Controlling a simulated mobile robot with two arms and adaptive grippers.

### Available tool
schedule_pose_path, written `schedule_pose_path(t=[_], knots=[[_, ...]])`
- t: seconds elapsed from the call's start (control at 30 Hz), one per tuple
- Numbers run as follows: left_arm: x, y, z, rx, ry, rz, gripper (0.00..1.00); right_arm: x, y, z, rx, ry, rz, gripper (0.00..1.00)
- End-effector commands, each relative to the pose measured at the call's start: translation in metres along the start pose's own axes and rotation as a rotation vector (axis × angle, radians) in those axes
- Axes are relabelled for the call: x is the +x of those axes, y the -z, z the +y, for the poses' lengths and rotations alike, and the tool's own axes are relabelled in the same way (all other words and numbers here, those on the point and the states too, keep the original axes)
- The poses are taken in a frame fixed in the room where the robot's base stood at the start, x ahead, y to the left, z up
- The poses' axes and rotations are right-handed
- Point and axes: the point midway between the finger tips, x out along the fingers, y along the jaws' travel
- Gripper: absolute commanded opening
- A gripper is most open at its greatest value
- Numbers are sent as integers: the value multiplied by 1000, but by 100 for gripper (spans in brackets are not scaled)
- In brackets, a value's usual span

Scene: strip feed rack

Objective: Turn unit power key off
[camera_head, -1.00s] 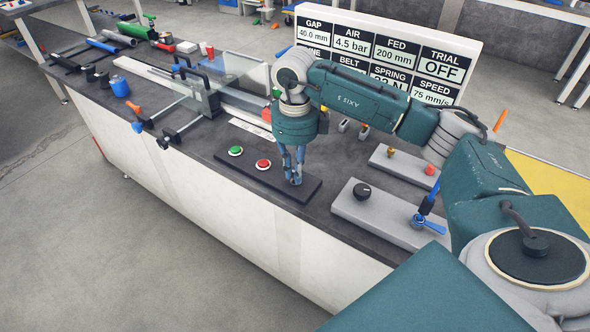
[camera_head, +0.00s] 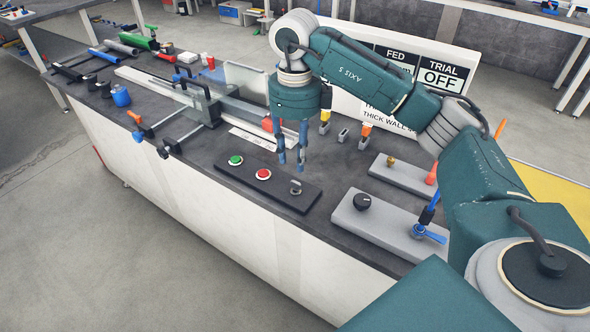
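The power key (camera_head: 296,187) is a small grey metal key at the right end of a long black control box (camera_head: 270,187) on the bench. Its exact turn angle is too small to read. On the same box are a green button (camera_head: 235,160) and a red button (camera_head: 263,174). My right gripper (camera_head: 292,167) points down above and just behind the key, apart from it. Its two blue fingers are spread with a gap between them, and nothing is between them. My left gripper is not in view.
A grey panel (camera_head: 385,230) with a black knob (camera_head: 362,201) and a blue lever (camera_head: 428,234) lies to the right. A white sign board (camera_head: 455,105) stands behind my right arm. The strip feed rack (camera_head: 205,105) is to the left. The bench front edge is clear.

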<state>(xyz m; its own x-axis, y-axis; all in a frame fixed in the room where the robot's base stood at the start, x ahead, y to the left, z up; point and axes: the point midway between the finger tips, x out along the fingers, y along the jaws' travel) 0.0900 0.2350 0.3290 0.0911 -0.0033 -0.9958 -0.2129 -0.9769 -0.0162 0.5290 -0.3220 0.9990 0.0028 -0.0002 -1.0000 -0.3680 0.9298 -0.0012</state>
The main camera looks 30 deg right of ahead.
Motion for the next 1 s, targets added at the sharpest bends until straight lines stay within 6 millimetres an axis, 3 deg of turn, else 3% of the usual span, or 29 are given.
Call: schedule_pose_path(t=[0.1,0.3,0.87,0.97,1.0], knots=[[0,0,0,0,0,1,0,-20,0,0,1,1,-2,31],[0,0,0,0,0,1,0,-33,0,0,0,-1,0,31],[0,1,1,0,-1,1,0,-33,-1,1,-2,-4,-1,31],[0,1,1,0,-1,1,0,-26,-9,16,-29,-41,-27,31],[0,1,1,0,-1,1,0,-20,-16,29,-51,-74,-47,31]])
